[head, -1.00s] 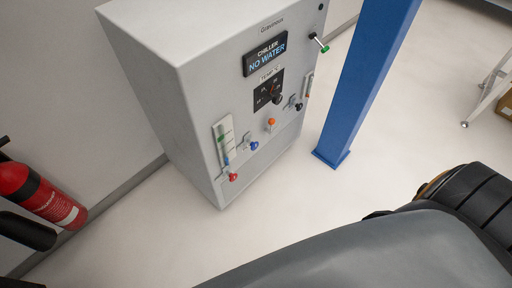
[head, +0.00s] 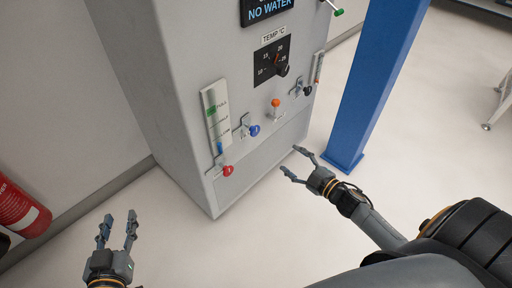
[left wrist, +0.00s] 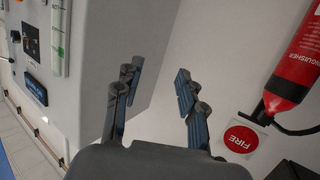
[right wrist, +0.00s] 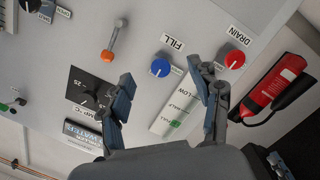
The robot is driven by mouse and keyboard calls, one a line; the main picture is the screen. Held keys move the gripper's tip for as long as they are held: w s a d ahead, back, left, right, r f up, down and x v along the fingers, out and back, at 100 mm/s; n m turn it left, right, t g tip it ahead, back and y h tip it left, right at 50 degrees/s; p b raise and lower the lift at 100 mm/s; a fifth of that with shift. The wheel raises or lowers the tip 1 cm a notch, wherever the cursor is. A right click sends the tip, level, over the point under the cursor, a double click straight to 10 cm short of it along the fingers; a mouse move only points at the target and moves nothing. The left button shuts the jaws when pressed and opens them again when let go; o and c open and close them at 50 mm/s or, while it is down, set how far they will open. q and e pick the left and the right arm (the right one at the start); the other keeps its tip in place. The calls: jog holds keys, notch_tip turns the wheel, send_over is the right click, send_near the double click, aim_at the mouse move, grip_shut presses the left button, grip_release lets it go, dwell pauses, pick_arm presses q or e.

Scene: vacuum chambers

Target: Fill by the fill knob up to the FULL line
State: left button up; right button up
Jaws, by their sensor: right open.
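The blue fill knob (head: 254,130) is on the front of the grey chiller. In the right wrist view the blue knob (right wrist: 160,68) sits beside the word FILL. The sight gauge (head: 215,118) is left of it, with a green mark near FULL and a LOW mark below; blue shows only near its bottom. The display (head: 268,8) reads NO WATER. My right gripper (head: 290,160) is open and empty, right of and below the blue knob in the head view, apart from it. My left gripper (head: 119,216) is open and empty, left of the chiller.
A red DRAIN knob (head: 228,170) sits just below the gauge. An orange-tipped lever (head: 276,103) and a black temperature dial (head: 282,70) are nearby. A blue post (head: 372,90) stands close right of the chiller. A fire extinguisher (head: 20,208) hangs at left.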

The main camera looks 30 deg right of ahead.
notch_tip(320, 180, up, 3)
jog(key=w+a+n+y+b, duration=0.1)
jog(key=a+n+y+b, duration=0.1)
jog(key=b, duration=0.1)
send_near(256, 132)
jog(key=w, duration=0.3)
jog(key=shift+t, duration=0.3)
jog(key=x, duration=0.2)
jog(key=b+x, duration=0.1)
jog(key=x, duration=0.1)
jog(key=a+x, duration=0.1)
jog(key=x, duration=0.1)
jog(key=shift+f, duration=0.3)
pick_arm(q)
jog(key=s+r+t+h, duration=0.3)
jog(key=r+t, duration=0.6)
jog(key=r, duration=0.9)
jog(key=shift+s+d+r+t+b, duration=0.2)
jog(key=shift+s+d+t+b, duration=0.15)
jog(key=shift+s, duration=0.55)
pick_arm(e)
jog(key=shift+w+a, duration=0.2)
jog(key=shift+w, duration=0.25)
jog(key=shift+n, duration=0.3)
jog(key=c, duration=1.2)
